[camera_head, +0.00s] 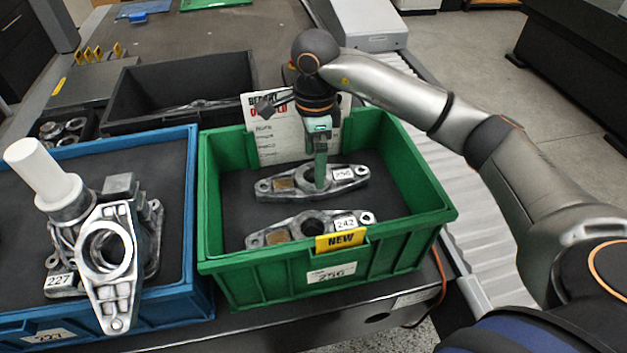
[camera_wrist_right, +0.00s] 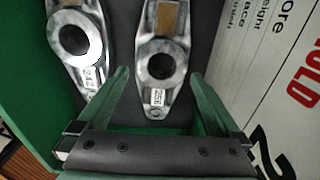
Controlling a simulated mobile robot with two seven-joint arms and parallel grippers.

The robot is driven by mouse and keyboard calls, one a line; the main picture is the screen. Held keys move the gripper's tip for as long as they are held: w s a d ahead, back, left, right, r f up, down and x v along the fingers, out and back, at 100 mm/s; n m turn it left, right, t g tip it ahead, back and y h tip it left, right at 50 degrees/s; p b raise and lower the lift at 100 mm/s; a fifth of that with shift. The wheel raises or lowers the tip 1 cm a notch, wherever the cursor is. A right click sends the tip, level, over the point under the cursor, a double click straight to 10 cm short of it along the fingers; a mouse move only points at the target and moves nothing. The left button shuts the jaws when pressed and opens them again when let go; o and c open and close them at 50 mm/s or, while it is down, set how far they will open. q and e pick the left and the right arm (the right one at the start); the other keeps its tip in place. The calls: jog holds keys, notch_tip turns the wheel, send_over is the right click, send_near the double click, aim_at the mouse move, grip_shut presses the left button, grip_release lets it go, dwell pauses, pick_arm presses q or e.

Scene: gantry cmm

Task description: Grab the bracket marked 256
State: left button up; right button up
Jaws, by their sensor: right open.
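The bracket marked 256 (camera_head: 270,188) is a grey metal casting lying flat on the dark floor of the green crate (camera_head: 300,268), at the back. My right gripper (camera_head: 321,182) points down over it. In the right wrist view my right gripper (camera_wrist_right: 159,74) is open, its green fingers on either side of the labelled end of the bracket (camera_wrist_right: 168,85). I cannot tell whether they touch it. The fingers partly hide the bracket in the head view. A similar bracket marked 242 (camera_head: 283,231) lies in front of it. My left gripper is not in view.
A white sheet (camera_head: 275,135) stands at the crate's back wall, close to my right gripper. A blue crate (camera_head: 190,240) with brackets marked 227 (camera_head: 105,262) and a white cylinder (camera_head: 42,170) stands left. A black bin (camera_head: 125,98) is behind. A roller conveyor (camera_head: 470,225) runs right.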

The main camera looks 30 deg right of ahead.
aim_at(313, 175)
notch_tip(313, 175, down, 5)
jog(key=shift+w+f, duration=0.1)
jog(key=shift+w, duration=0.05)
jog(key=shift+c, duration=0.4)
grip_shut()
dwell(0.5)
